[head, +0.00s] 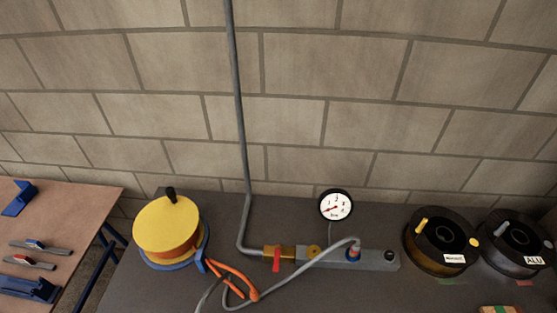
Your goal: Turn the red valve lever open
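The red valve lever (276,261) is small and points down toward the front of the table. It sits on a brass valve body (279,251) at the left end of a grey manifold block (378,260). A grey pipe (239,150) comes down the wall and joins the valve from the left. A round white pressure gauge (336,206) with a red needle stands behind the block. Neither of my grippers shows in the head view.
A grey hose (299,267) loops in front of the block. Two black spools (441,241) stand at the right. A brown table (65,213) with tools is at the left.

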